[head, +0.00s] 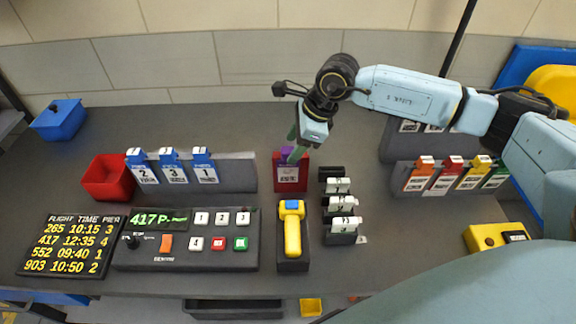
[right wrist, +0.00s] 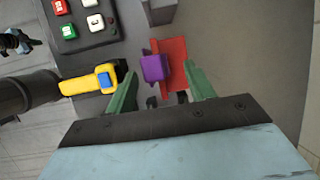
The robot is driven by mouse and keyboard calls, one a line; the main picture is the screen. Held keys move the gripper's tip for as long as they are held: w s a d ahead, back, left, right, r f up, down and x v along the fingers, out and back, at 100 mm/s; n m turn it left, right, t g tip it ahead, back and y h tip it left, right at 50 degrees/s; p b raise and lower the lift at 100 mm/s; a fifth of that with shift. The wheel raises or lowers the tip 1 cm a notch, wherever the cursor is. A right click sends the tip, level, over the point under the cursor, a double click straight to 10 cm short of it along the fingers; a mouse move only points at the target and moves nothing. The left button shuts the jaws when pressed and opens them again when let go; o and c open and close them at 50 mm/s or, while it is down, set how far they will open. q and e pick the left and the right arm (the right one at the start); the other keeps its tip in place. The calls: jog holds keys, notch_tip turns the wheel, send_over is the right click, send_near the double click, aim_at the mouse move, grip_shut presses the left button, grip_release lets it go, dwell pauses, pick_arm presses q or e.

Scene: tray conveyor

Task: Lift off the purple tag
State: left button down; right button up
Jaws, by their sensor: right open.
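The purple tag (head: 287,153) sits at the top of a red holder (head: 290,185) with a white label, standing mid-table. In the right wrist view the purple tag (right wrist: 154,68) shows as a purple block against the red holder (right wrist: 174,50). My right gripper (head: 297,143) is above the holder, pointing down, partly covering the tag in the head view. In the right wrist view its green fingers (right wrist: 159,74) are apart, with the tag between and just beyond their tips. I cannot tell whether they touch it. My left gripper is not in view.
A yellow handheld device (head: 292,235) lies in a dark cradle in front of the holder. Black label stands (head: 341,205) are close on the right. A button panel (head: 185,245) and blue tags (head: 172,167) on a rack are to the left. Coloured tags (head: 445,175) hang at right.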

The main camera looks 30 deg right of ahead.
jog(key=x, duration=0.3)
jog(key=shift+s+a+f, duration=0.15)
jog(key=shift+a+f, duration=0.05)
jog(key=shift+f, duration=0.4)
jog(key=shift+c, duration=0.4)
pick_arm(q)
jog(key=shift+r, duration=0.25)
pick_arm(e)
jog(key=c, duration=1)
